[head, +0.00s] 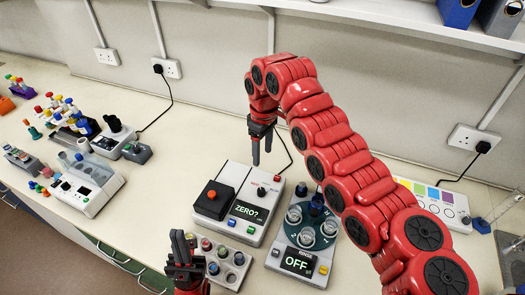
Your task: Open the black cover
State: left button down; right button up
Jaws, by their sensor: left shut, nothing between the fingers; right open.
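A black square cover (224,206) with a red knob on top sits flat on the left part of a white device (233,171) whose screen reads "ZERO?". The cover looks closed. My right gripper (262,158) hangs open and empty above the back of this device, fingers pointing down, apart from the cover. My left gripper (181,239) is shut and empty at the front edge of the bench, below and left of the cover, fingers pointing up.
A rack with colored caps (240,258) stands by my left gripper. A device reading "OFF" (272,262) holds glass jars to the right. A grey-white instrument (112,184) stands at the left. My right arm spans the right side.

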aim_at(217, 198)
jog(key=k, duration=1)
